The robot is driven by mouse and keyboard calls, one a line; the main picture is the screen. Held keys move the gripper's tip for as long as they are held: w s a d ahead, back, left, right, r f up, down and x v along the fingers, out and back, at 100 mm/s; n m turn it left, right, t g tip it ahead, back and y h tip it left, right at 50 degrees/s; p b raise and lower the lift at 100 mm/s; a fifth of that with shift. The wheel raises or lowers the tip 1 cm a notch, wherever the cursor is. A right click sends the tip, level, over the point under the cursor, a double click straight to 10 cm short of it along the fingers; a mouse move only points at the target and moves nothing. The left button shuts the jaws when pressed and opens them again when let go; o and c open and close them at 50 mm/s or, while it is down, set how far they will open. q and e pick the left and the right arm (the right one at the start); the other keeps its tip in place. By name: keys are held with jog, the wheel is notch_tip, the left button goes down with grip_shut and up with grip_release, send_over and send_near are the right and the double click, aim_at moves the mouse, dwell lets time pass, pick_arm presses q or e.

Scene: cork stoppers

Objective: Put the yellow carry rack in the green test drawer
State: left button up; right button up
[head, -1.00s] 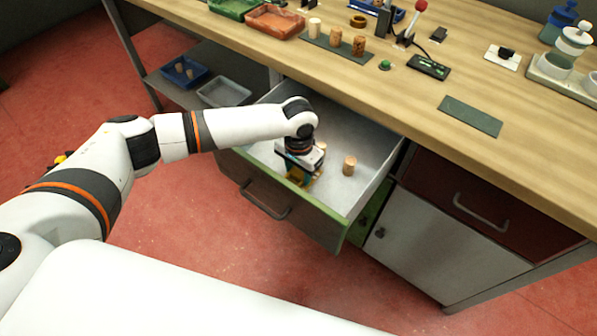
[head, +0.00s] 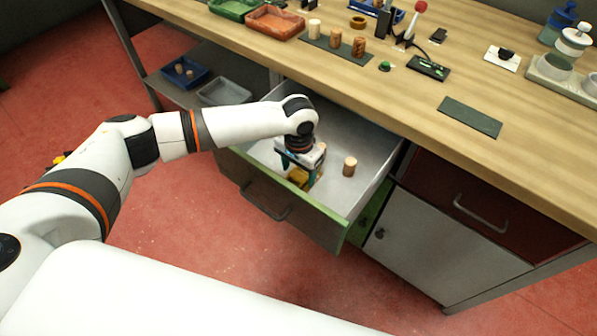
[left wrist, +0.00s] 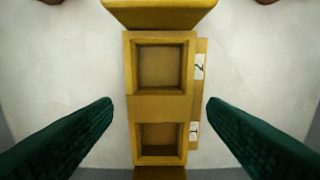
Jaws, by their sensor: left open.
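The yellow carry rack (left wrist: 159,107) is inside the open green-edged drawer (head: 345,205), seen from above in the left wrist view. It has two empty square pockets, a raised yellow bar across its far end and a label strip along its right side. In the head view the rack (head: 299,176) is mostly hidden under my left gripper (head: 299,165). In the left wrist view the left gripper (left wrist: 160,112) is open, with one dark green finger on each side of the rack and a gap to both. My right gripper is out of view.
A cork stopper (head: 349,167) stands in the drawer right of the rack. The worktop (head: 455,85) above carries trays, corks and a red-knobbed lever (head: 420,7). A closed dark red drawer (head: 490,205) is to the right. A blue tray (head: 185,73) sits on the lower shelf.

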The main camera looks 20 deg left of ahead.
aim_at(298, 176)
pick_arm(q)
notch_tip(298, 176, up, 11)
jog(key=p, duration=0.1)
jog(key=shift+f, duration=0.15)
dwell(0.4)
